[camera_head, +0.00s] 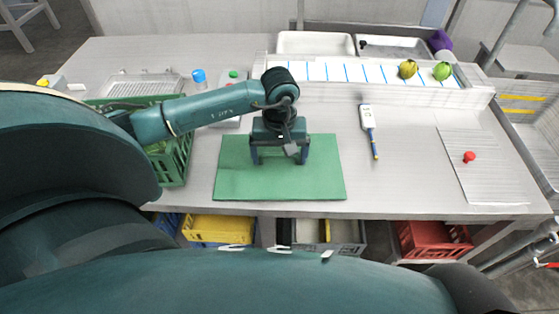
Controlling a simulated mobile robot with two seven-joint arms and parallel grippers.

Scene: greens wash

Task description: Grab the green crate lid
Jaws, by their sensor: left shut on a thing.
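The green crate lid (280,185) shows as a flat green rectangle at the centre, in front of my left arm. My left gripper (281,158) points down over its back middle part and is shut on it. The finger contact is partly hidden by the gripper itself. I cannot tell whether the lid rests on the worktop or is slightly raised. A green crate (176,160) stands to the left, partly hidden by my arm, with green contents showing inside. My right gripper is not in view.
A white-and-blue brush-like tool (368,128) lies right of the lid. A red item (469,157) sits on a ribbed board (485,185) at the right. Yellow (408,69) and green (442,71) produce lie on the back ledge. Sinks are behind. Coloured crates stand below the worktop.

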